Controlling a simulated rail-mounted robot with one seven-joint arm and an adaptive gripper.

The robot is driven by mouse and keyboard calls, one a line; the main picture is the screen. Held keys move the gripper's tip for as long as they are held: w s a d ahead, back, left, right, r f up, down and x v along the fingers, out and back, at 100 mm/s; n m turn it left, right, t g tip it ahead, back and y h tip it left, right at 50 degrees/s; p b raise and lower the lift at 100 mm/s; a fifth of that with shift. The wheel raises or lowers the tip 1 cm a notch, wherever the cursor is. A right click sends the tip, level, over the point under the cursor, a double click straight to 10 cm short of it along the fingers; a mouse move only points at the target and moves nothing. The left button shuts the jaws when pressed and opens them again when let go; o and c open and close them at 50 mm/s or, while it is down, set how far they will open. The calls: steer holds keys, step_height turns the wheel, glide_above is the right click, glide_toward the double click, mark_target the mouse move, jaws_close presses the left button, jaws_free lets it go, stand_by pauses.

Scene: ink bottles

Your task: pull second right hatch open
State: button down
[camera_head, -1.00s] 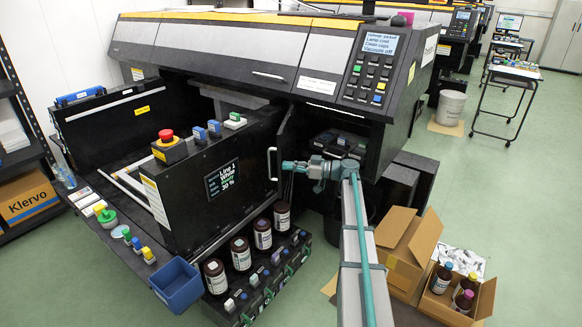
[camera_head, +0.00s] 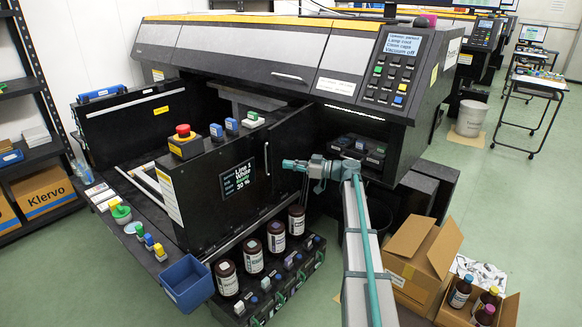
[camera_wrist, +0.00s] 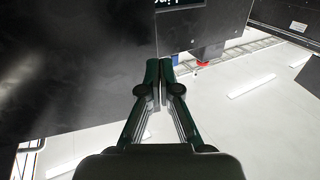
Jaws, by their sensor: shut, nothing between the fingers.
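The black hatch (camera_head: 278,147) with a long upright handle (camera_head: 266,160) is on the printer's front, right of the panel with the "Line 1 White" display (camera_head: 237,178). How far the hatch stands open is hard to tell. My gripper (camera_head: 286,164) is just right of the handle, with a small gap between them. The handle is not between my fingers. In the wrist view my gripper (camera_wrist: 163,72) is shut and empty, its tips close to a large dark panel on the left. The handle does not show clearly in the wrist view.
Several brown ink bottles (camera_head: 253,253) stand in a row below the front panel. A blue bin (camera_head: 187,282) is at the left front. An open cardboard box (camera_head: 420,255) stands on the floor at right.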

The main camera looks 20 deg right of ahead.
steer(key=s+a+b+v, duration=0.1)
steer(key=s+a+v, duration=0.1)
steer(key=v, duration=1.1)
steer(key=shift+s+d+b, duration=0.25)
steer(key=shift+s+b, duration=0.15)
steer(key=shift+s, duration=0.15)
